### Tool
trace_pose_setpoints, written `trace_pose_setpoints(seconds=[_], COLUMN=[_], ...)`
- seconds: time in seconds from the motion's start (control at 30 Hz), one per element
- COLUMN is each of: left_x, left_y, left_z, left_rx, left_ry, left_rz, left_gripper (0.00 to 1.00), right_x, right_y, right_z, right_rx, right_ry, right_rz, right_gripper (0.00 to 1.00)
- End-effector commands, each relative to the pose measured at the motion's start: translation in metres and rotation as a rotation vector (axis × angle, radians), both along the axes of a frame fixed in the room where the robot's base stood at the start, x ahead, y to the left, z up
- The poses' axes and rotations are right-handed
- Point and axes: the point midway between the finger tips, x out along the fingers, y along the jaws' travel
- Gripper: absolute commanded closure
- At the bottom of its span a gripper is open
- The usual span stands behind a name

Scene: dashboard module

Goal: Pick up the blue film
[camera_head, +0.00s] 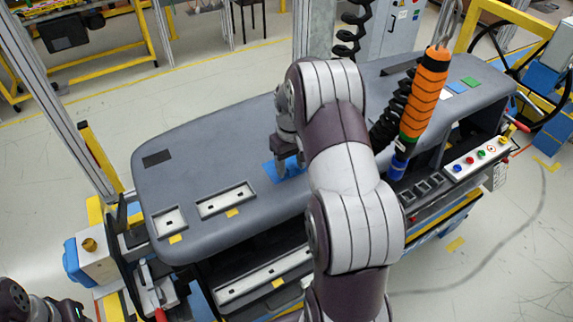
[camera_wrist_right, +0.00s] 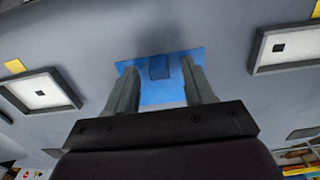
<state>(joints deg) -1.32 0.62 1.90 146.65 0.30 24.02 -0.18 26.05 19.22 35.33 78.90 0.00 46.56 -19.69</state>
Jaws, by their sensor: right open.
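The blue film (camera_head: 283,173) lies flat on the grey dashboard top (camera_head: 215,150), partly hidden by my right gripper in the head view. My right gripper (camera_head: 289,161) points down over it with its fingers apart. In the right wrist view, the blue film (camera_wrist_right: 160,92) shows between and beyond the two open fingers (camera_wrist_right: 160,70), with a darker blue patch at its far edge. I cannot tell whether the fingertips touch it. Part of my left arm (camera_head: 40,306) shows at the bottom left corner; its fingers cannot be made out.
Framed white panels (camera_head: 226,199) with yellow tabs sit along the dashboard's front. A hanging orange tool (camera_head: 425,90) with a coiled black hose stands right of my right arm. Small blue (camera_head: 457,87) and green (camera_head: 470,82) squares lie at the far right. The dashboard's left top is mostly clear.

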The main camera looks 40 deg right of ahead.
Motion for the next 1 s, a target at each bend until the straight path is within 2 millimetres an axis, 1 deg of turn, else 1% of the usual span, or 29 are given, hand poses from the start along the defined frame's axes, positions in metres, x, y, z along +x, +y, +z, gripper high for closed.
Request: trace_pose_setpoints(seconds=[0.13,0.17,0.2,0.27,0.3,0.63,0.77,0.87,1.0], left_x=[0.0,0.0,0.0,0.0,0.0,0.0,0.0,0.0,0.0], left_y=[0.0,0.0,0.0,0.0,0.0,0.0,0.0,0.0,0.0], left_z=[-0.001,-0.001,-0.001,-0.001,-0.001,-0.001,-0.005,-0.012,-0.024], left_rx=[0.0,0.0,0.0,0.0,0.0,0.0,0.0,0.0,0.0], left_ry=[0.001,0.001,0.001,0.001,0.001,0.001,0.001,0.001,0.001], left_rz=[0.0,0.0,0.0,0.0,0.0,0.0,0.0,0.0,0.0], left_gripper=[0.57,0.57,0.57,0.57,0.57,0.57,0.57,0.57,0.57], right_x=[0.0,0.0,0.0,0.0,0.0,0.001,0.001,0.001,0.002], right_y=[0.0,0.0,0.0,0.0,0.0,0.0,0.0,0.0,-0.001], right_z=[-0.001,-0.001,-0.001,-0.001,-0.001,-0.001,0.002,0.01,0.033], right_rx=[0.0,0.0,0.0,0.0,0.0,-0.001,-0.002,-0.002,-0.003], right_ry=[0.0,0.0,0.0,0.0,-0.001,-0.003,-0.005,-0.005,-0.007], right_rz=[0.0,0.0,0.0,0.0,0.0,0.0,0.0,0.0,0.0], right_gripper=[0.47,0.53,0.66,0.86,0.99,1.0,1.0,1.0,1.0])
